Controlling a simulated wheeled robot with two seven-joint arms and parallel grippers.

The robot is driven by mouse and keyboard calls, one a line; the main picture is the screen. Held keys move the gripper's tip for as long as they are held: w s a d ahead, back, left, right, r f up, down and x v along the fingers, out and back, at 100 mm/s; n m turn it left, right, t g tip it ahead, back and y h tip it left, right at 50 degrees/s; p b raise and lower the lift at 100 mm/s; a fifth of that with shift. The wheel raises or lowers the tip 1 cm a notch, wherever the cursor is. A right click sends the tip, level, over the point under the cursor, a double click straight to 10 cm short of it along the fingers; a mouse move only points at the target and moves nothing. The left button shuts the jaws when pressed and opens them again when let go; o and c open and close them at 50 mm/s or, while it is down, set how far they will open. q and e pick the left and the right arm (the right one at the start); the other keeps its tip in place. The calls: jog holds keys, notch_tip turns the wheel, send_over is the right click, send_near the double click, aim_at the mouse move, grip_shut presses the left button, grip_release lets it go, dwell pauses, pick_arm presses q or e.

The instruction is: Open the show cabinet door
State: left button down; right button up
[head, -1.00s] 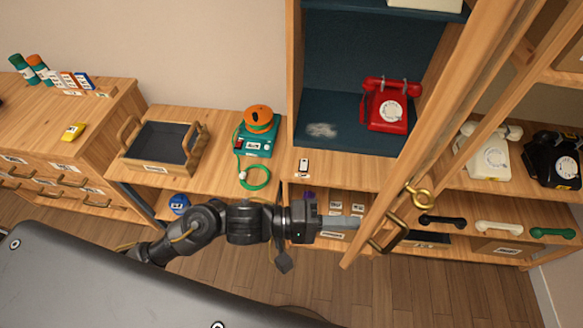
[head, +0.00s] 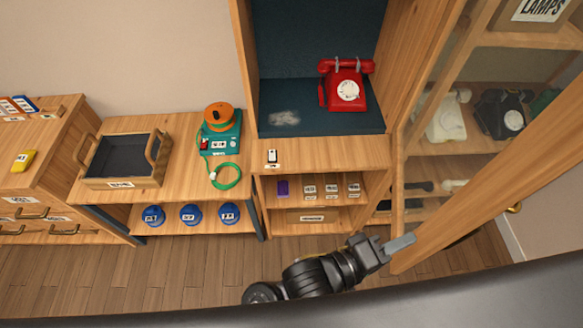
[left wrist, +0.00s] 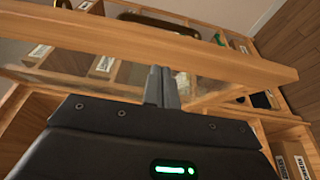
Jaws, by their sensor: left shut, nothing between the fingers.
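The show cabinet (head: 318,150) stands open in the middle of the head view, with a red dial phone (head: 346,86) on its blue-lined floor. Its wood-framed glass door (head: 480,155) is swung wide out to the right. A brass handle (head: 515,208) shows at the door's far side. My left gripper (head: 402,243) is shut and empty, its fingertips at the lower inner side of the door frame. In the left wrist view the shut fingers (left wrist: 161,85) point at the door's wooden rail (left wrist: 150,45); I cannot tell whether they touch. My right gripper is not in view.
A white phone (head: 446,118) and a black phone (head: 503,115) show through the glass on the right shelf. A tray (head: 122,158), an orange and teal device (head: 220,130) and blue round items (head: 190,214) are at left. Floor below is clear.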

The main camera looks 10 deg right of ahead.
pick_arm(q)
jog(key=v, duration=1.3)
jog(key=shift+a, duration=0.15)
jog(key=shift+w, duration=0.15)
